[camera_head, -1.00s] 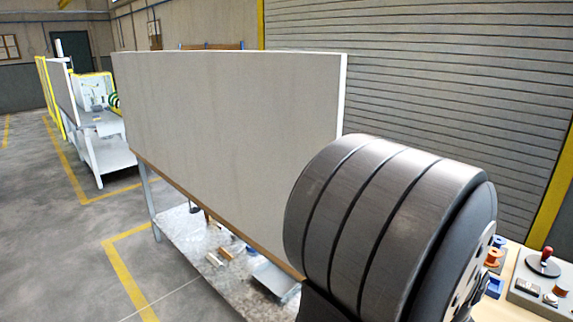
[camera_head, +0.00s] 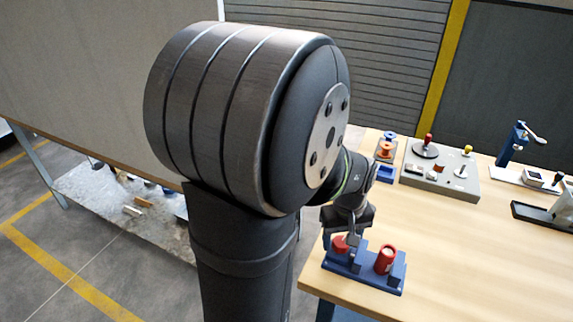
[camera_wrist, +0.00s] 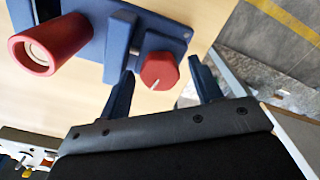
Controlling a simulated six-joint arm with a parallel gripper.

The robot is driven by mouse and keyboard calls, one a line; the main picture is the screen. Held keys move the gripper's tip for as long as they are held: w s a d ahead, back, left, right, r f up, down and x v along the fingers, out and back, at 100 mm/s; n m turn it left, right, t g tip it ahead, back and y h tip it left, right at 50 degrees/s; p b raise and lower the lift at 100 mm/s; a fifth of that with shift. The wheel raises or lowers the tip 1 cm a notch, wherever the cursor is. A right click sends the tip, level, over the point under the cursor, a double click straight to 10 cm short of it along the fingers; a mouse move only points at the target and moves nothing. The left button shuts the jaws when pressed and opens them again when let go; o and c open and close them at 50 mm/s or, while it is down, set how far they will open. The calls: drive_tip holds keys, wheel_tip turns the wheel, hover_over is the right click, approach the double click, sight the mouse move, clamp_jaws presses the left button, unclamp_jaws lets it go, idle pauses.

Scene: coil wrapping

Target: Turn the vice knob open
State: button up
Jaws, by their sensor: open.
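The blue vice (camera_head: 350,266) stands near the front left corner of the wooden bench. Its red faceted knob (camera_head: 340,243) has a pale pointer line, seen in the wrist view (camera_wrist: 160,71). A red hollow cylinder (camera_head: 386,259) sits in the vice beside the knob; it also shows in the wrist view (camera_wrist: 62,40). My gripper (camera_wrist: 162,80) is open, its two blue fingers on either side of the knob in the wrist view. A gap shows beside the knob; I cannot tell how deep the fingers reach. In the head view my arm partly hides the gripper.
A grey panel (camera_head: 440,178) with a red-handled lever stands at the back of the bench, with orange spools (camera_head: 385,150) to its left. A blue hand-crank device (camera_head: 512,143) stands further right. The bench top (camera_head: 460,250) right of the vice is clear.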

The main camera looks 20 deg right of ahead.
drive_tip(key=shift+w+d+r, duration=0.25)
drive_tip(key=shift+w+r, duration=0.05)
drive_tip(key=s+d+r+m+y, duration=0.1)
drive_tip(key=d+r+m+y, duration=0.15)
drive_tip(key=r+m, duration=0.55)
drive_tip(key=s+d+r+m+y, duration=0.15)
drive_tip(key=d+r+m, duration=0.25)
drive_tip(key=r+m, duration=0.45)
drive_tip(key=shift+m+t+y, duration=0.3)
drive_tip(key=shift+m+t, duration=0.1)
drive_tip(key=shift+m, duration=0.45)
drive_tip(key=x, duration=1.8)
drive_tip(key=shift+w+d+f, duration=0.2)
drive_tip(key=shift+w+d, duration=0.1)
drive_tip(key=c, duration=1)
